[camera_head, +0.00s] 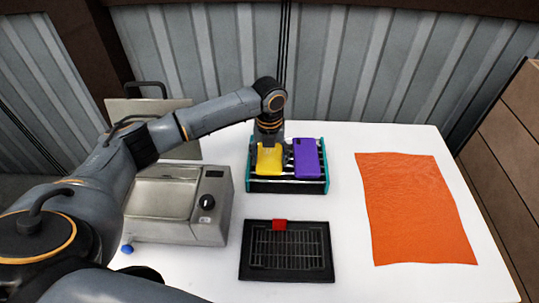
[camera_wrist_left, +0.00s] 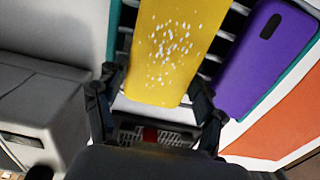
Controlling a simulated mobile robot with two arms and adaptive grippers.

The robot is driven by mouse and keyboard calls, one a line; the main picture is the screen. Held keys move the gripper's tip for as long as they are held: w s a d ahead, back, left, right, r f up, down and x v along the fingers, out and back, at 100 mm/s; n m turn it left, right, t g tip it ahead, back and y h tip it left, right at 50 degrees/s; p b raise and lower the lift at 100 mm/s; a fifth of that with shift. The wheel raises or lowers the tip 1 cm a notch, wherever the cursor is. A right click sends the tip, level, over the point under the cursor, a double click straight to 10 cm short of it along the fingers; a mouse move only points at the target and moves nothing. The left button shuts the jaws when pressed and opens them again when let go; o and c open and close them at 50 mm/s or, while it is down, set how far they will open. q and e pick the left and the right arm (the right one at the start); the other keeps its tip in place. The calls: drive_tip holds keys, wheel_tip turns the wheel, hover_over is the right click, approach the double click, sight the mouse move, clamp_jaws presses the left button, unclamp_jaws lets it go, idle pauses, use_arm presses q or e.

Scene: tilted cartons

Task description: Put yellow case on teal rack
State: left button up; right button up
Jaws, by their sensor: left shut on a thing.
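The yellow case (camera_head: 269,159) is at the left part of the teal rack (camera_head: 328,186). In the left wrist view the yellow case (camera_wrist_left: 172,50), speckled with white, lies between the fingers of my left gripper (camera_wrist_left: 158,100). My left gripper (camera_head: 269,143) reaches down from above and is shut on the case. The teal rack also shows in the left wrist view (camera_wrist_left: 112,30), with pale bars under the case. Whether the case rests fully on the bars cannot be told. My right gripper is not in view.
A purple case (camera_head: 306,158) lies on the rack, right of the yellow one. A grey appliance (camera_head: 215,225) with a knob stands left. A black grill tray (camera_head: 287,271) with a red block (camera_head: 279,225) is in front. An orange cloth (camera_head: 412,205) lies right on the white table (camera_head: 350,270).

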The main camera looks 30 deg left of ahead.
use_arm(q)
drive_tip(key=shift+f, duration=0.2)
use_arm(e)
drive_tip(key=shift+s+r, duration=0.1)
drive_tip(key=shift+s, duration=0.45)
use_arm(q)
drive_tip(key=shift+f, duration=0.15)
drive_tip(key=o, duration=1)
drive_tip(key=shift+o, duration=0.2)
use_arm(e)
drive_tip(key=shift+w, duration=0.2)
